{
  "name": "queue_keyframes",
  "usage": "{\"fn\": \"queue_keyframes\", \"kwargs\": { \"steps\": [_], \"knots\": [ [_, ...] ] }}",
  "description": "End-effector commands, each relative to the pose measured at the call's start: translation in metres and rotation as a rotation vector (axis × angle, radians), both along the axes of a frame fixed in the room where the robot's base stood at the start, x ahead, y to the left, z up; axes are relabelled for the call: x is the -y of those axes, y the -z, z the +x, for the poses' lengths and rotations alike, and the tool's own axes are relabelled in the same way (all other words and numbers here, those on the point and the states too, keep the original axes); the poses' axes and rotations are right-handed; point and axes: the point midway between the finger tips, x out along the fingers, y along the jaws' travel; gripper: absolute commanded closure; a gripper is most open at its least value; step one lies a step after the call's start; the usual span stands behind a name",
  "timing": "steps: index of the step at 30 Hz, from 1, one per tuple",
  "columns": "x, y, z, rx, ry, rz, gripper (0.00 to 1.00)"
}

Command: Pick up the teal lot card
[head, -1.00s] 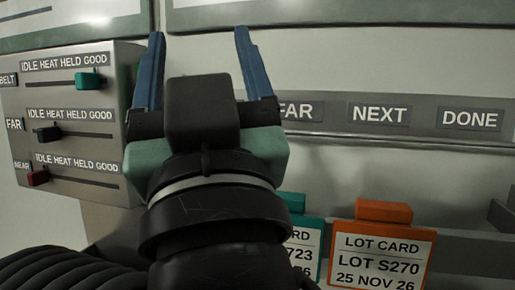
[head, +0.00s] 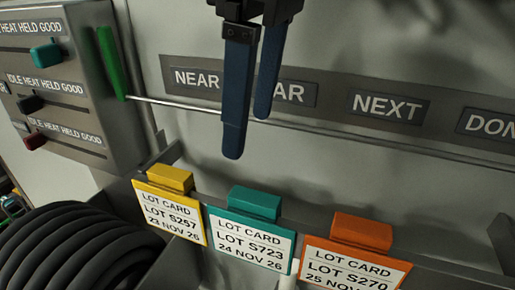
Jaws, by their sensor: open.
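The teal lot card (head: 249,240) stands upright in a grey rack, with a teal block on top and a white label reading LOT S723, 24 NOV 26. It is the middle of three cards. My gripper (head: 247,135) has two blue fingers pointing down, spread apart and empty. It hangs above the teal card and a little clear of it, in front of the panel with the NEAR and FAR labels.
A yellow lot card (head: 172,208) stands left of the teal one and an orange lot card (head: 356,248) stands right. A thin metal rod (head: 180,105) runs along the panel behind my fingers. A slider box (head: 70,75) with a green lever (head: 112,62) is at upper left.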

Motion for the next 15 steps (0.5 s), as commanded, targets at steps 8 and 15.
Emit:
{"fn": "queue_keyframes", "kwargs": {
  "steps": [8,15],
  "knots": [
    [0.009,0.015,-0.009,-0.057,0.009,-0.02,0.25],
    [0.004,0.054,-0.008,-0.054,0.01,-0.019,0.25]
  ]
}}
